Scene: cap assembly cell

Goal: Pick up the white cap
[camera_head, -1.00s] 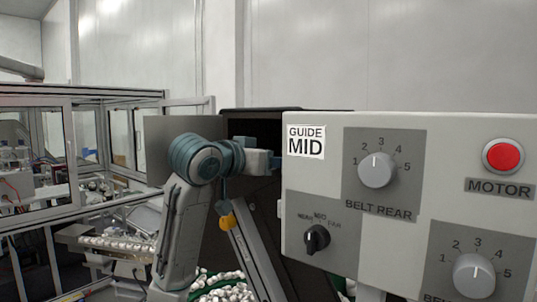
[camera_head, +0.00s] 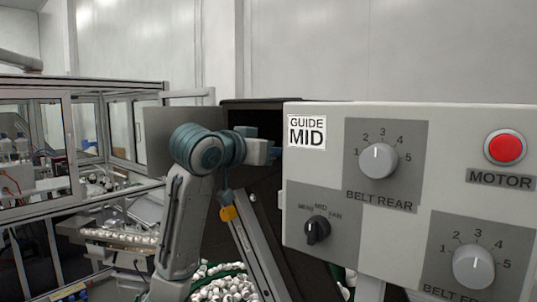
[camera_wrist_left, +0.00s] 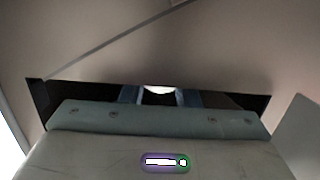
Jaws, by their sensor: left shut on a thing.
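My left gripper (camera_head: 264,142) is at the upper end of a slanted dark chute, partly hidden behind the control box. In the left wrist view its two blue fingers (camera_wrist_left: 159,95) are shut on a small white rounded thing, which looks like a white cap (camera_wrist_left: 158,89). Only the cap's upper edge shows there; the gripper body hides the rest. In the head view I cannot make the cap out. Many other white caps (camera_head: 226,288) lie in a heap low beneath the arm. My right gripper is not in view.
The control box (camera_head: 440,130) with knobs, a red button and a "GUIDE MID" label fills the right front. The dark chute (camera_head: 300,270) stands close behind it. A framed glass cell (camera_head: 80,88) and a rail of white pieces (camera_head: 120,237) are at the left.

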